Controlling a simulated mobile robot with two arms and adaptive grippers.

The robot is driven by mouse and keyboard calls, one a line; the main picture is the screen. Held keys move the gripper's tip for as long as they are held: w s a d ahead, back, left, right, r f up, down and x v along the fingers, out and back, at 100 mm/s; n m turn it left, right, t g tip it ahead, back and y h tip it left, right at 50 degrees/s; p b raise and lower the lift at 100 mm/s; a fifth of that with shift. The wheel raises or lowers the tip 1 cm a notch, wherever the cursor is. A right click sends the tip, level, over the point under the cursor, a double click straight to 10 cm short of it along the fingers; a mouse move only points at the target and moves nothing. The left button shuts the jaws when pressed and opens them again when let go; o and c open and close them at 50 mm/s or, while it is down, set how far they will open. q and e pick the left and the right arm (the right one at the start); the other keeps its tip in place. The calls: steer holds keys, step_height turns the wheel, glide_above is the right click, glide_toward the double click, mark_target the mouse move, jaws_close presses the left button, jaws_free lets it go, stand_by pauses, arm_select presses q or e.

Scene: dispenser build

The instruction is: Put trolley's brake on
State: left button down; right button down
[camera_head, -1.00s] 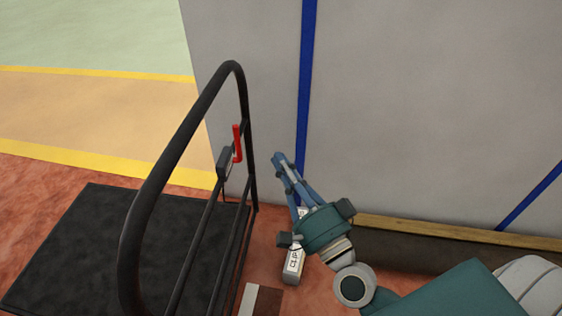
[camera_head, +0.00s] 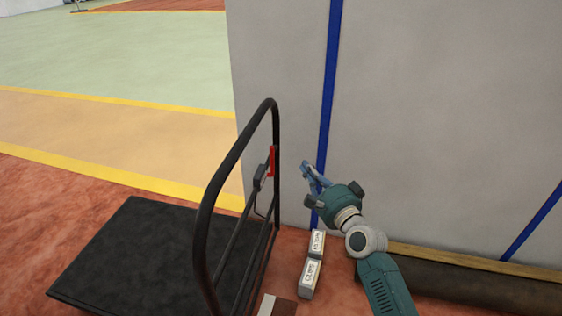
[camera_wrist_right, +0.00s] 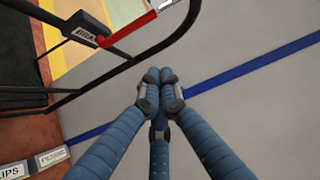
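The trolley has a flat black platform (camera_head: 130,255) and a black tube handle frame (camera_head: 228,165). The red brake lever (camera_head: 272,160) stands upright on a dark box (camera_head: 260,177) fixed to the frame. In the right wrist view the lever (camera_wrist_right: 130,30) lies at upper left, beside the box with a partly readable brake label (camera_wrist_right: 86,34). My right gripper (camera_head: 306,166) is right of the lever, apart from it. In the wrist view its blue fingers (camera_wrist_right: 159,76) meet at the tips with nothing between them. My left gripper is not in view.
A grey wall (camera_head: 440,110) with blue stripes stands behind and to the right. Labelled boxes (camera_head: 309,279) sit on the floor right of the trolley. A wood-edged ledge (camera_head: 470,264) runs along the wall. The floor left of the trolley is clear.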

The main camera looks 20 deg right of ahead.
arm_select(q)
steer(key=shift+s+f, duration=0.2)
arm_select(e)
steer(key=shift+w+d+f, duration=0.1)
steer(key=shift+w+f, duration=0.05)
